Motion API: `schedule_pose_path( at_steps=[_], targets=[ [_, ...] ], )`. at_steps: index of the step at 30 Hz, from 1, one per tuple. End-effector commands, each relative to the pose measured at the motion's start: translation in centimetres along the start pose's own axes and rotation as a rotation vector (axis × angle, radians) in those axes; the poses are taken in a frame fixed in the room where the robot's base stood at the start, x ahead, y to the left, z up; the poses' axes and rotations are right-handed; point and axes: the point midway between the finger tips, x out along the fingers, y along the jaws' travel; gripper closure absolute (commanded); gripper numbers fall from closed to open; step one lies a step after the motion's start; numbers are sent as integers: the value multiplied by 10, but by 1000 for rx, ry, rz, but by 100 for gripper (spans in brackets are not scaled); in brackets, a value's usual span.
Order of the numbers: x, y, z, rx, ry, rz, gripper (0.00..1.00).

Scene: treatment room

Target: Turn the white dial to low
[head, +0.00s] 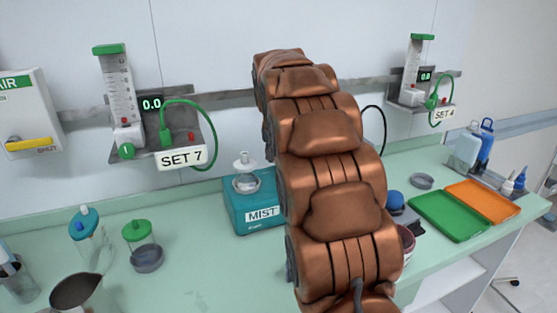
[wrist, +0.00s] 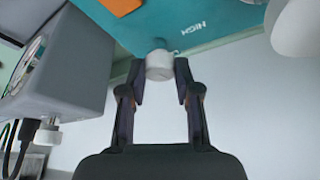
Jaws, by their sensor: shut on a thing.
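The white dial (wrist: 160,66) sits on a teal face of the box (wrist: 215,30) in the wrist view. My gripper (wrist: 160,74) is shut on the dial, one finger on each side. The word HIGH shows on the teal face to the right of the dial; no LOW mark is readable. In the head view the teal MIST box (head: 240,216) stands on the counter, partly behind my arm. The dial and my gripper are hidden there.
A grey box (wrist: 75,65) with a round face is close on the left in the wrist view. On the counter (head: 200,275) are a green-lidded jar (head: 140,245), a metal jug (head: 85,293), a green tray (head: 448,216) and an orange tray (head: 483,201). SET 7 (head: 181,157) hangs above.

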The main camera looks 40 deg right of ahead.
Motion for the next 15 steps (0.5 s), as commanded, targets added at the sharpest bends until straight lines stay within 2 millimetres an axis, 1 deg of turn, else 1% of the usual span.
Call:
schedule_pose_path(
  at_steps=[1,6,15],
  targets=[
    [2,0,1,34,0,17,100],
    [2,0,0,147,0,62,100],
    [0,-2,0,269,0,110,100]
  ],
)
